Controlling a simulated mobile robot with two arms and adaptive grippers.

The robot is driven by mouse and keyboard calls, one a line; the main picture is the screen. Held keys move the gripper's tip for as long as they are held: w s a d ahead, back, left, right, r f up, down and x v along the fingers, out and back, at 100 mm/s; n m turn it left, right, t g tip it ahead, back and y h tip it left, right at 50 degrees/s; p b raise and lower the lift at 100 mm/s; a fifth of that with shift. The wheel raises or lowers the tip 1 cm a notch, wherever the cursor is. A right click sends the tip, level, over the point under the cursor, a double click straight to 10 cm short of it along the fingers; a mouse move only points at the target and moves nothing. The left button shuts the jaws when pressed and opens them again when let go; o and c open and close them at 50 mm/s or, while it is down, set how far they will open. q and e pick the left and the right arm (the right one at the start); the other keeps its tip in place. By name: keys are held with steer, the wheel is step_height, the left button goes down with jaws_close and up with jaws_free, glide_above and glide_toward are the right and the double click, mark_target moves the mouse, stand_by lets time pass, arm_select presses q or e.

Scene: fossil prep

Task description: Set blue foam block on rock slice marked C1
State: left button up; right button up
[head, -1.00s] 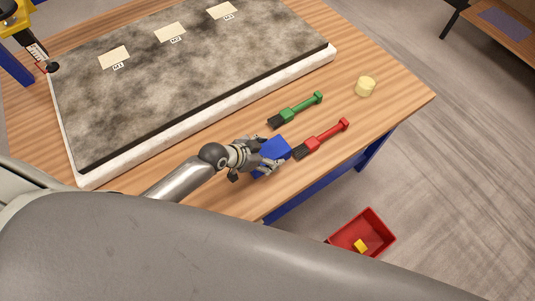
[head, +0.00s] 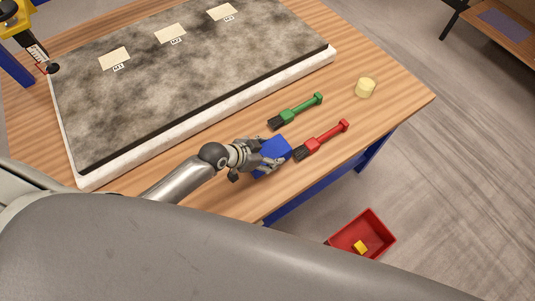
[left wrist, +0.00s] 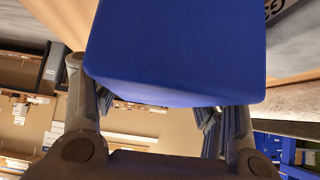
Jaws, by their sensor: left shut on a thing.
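The blue foam block (head: 275,147) is at the near side of the wooden table, left of the red brush. My left gripper (head: 267,158) is shut on it, with fingers on its near part. In the left wrist view the block (left wrist: 175,50) fills the top middle, between the gripper's two fingers (left wrist: 165,110). I cannot tell whether it touches the tabletop. No rock slice marked C1 is readable. A dark marking at the left wrist view's top right is cut off. My right gripper is not in view.
A large grey stone slab (head: 190,85) with pale cards marked M1, M2 and M3 lies on the table (head: 390,100). A green brush (head: 298,109), a red brush (head: 324,139) and a pale yellow cylinder (head: 365,87) are nearby. A red bin (head: 378,222) stands below on the floor.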

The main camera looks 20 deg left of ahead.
arm_select(q)
step_height(320, 180, up, 2)
steer(key=shift+r, duration=0.2)
steer(key=s+d+r+b, duration=0.2)
steer(key=s+r, duration=0.7)
steer(key=s, duration=0.5)
steer(key=shift+r, duration=0.4)
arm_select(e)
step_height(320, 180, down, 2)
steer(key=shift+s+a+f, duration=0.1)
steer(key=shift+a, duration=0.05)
